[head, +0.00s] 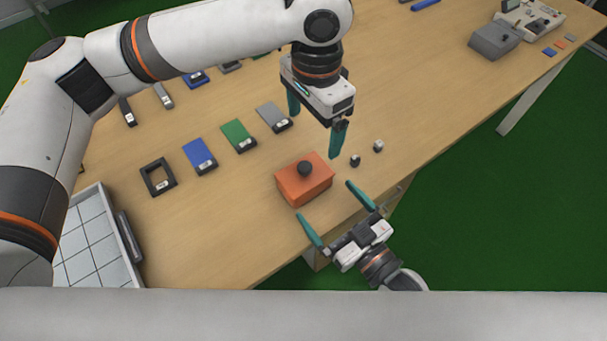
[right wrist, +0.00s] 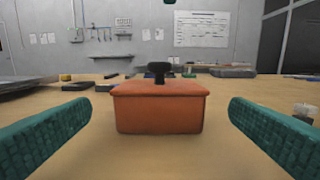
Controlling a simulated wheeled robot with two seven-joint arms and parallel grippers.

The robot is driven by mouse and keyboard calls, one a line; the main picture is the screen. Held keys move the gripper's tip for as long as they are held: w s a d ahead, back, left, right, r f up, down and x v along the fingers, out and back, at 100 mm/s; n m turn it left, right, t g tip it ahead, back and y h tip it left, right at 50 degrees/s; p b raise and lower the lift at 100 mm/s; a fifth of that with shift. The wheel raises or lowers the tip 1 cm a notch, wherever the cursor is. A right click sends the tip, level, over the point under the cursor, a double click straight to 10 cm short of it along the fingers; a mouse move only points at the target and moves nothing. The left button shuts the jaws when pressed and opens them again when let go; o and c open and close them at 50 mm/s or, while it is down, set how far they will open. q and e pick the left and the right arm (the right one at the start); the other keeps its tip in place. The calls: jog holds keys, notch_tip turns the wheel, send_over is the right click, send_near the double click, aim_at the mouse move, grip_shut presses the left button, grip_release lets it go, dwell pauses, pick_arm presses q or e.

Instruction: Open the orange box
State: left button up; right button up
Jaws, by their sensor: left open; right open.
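The orange box (head: 303,184) sits on the wooden table near its front edge, with its lid on and a dark round knob (head: 305,168) on top. In the right wrist view the orange box (right wrist: 160,108) is upright and centred between the fingers, a little ahead of them. My right gripper (head: 328,212) is open and empty at the near side of the box, level with its sides. My left gripper (head: 315,128) is open and empty, pointing down above and behind the box. No finger visibly touches the box or the knob.
Blue (head: 200,155), green (head: 238,135) and grey (head: 272,116) plates and a black frame (head: 158,177) lie to the left and behind. A white tiled tray (head: 90,238) is at left. A grey device (head: 495,40) stands far right.

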aim_at(305, 166)
jog(key=x, duration=0.8)
pick_arm(q)
jog(key=shift+w+a, duration=0.1)
jog(key=shift+w, duration=0.05)
pick_arm(e)
jog(key=shift+s, duration=0.1)
jog(key=c, duration=1.1)
pick_arm(q)
jog(key=f, duration=0.4)
jog(key=a+f, duration=0.1)
jog(key=f, duration=0.3)
jog(key=s+f, duration=0.1)
jog(key=f, duration=0.3)
jog(key=shift+a, duration=0.15)
jog(key=shift+c, duration=0.2)
jog(key=c, duration=1.1)
